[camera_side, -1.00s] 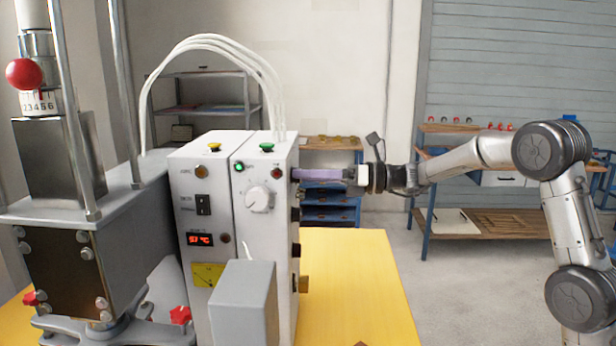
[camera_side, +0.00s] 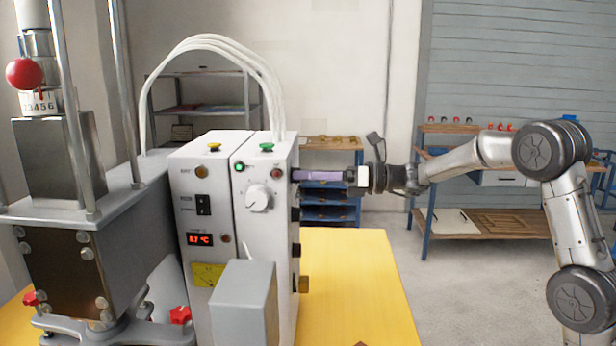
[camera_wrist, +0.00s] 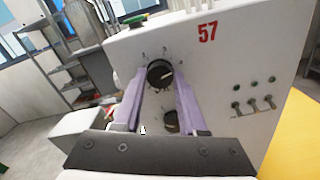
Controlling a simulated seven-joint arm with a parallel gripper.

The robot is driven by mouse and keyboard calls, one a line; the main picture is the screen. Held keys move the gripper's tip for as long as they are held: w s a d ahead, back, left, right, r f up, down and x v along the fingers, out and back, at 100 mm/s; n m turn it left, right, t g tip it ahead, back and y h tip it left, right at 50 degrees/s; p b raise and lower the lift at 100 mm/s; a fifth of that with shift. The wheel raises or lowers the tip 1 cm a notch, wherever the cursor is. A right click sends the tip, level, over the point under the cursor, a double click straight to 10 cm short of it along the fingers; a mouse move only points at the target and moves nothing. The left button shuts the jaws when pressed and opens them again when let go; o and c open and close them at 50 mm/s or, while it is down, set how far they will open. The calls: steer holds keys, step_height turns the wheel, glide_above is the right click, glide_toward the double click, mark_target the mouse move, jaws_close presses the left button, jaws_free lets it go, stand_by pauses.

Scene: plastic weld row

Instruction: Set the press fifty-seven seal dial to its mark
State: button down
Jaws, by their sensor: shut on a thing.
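The press's control box bears a red "57" (camera_wrist: 207,32) on the face seen in the wrist view. A round black dial (camera_wrist: 160,73) with a pale pointer line sits on that face, with small marks around its upper side. The pointer line slants to the lower right in this tilted view. My gripper (camera_wrist: 161,76) has its two purple fingers on either side of the dial, shut on it. In the side view my gripper (camera_side: 296,175) reaches the box's right side (camera_side: 288,215) from the right; the dial is hidden there.
A second black knob (camera_wrist: 171,121) sits below the dial, between my fingers in the wrist view. The box front carries a white knob (camera_side: 258,198) and red display (camera_side: 200,239). The yellow table (camera_side: 350,270) is mostly clear at right.

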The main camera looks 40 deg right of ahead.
steer(key=shift+m, duration=14.9)
steer(key=shift+r, duration=0.1)
steer(key=shift+c, duration=2.4)
jaws_free()
